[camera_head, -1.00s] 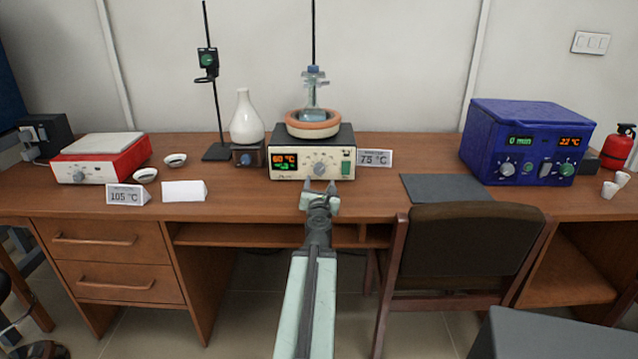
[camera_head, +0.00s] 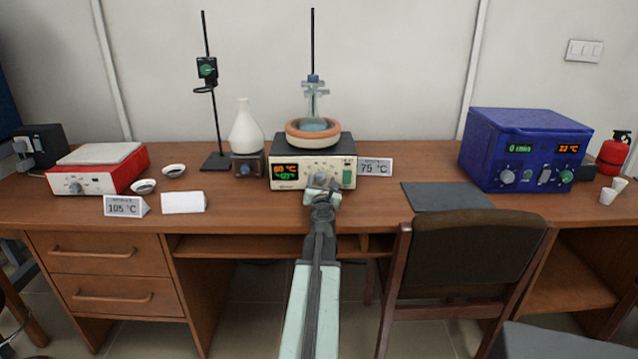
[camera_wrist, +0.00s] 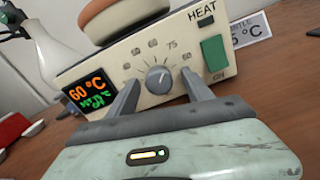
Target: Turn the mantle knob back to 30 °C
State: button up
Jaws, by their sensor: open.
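The heating mantle (camera_head: 313,176) is a cream box with a dark top and an orange-brown bowl holding a glass flask. Its display (camera_wrist: 88,93) reads 60 °C in orange, with a green line below that I cannot read surely. The mantle knob (camera_wrist: 159,80) is round and grey, with its pointer up. Numbers ring it, 75 among them. My gripper (camera_head: 322,184) is in front of the panel. In the wrist view my gripper (camera_wrist: 162,92) is open, one finger on each side of the knob, apart from it as far as I can tell.
A green switch (camera_wrist: 214,55) marked ON is right of the knob. A 75 °C card (camera_head: 376,167) stands right of the mantle. A white bottle (camera_head: 246,130) stands at its left. A red hotplate (camera_head: 98,170) and blue furnace box (camera_head: 525,150) are farther off. A chair (camera_head: 470,250) is at right.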

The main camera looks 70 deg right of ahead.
jog(key=shift+w+a, duration=0.1)
jog(key=shift+w, duration=0.05)
grip_shut()
jog(key=n, duration=0.4)
jog(key=shift+n, duration=0.3)
jog(key=n, duration=0.5)
jog(key=shift+w+a+n, duration=0.1)
jog(key=shift+n, duration=0.2)
dwell(0.4)
grip_release()
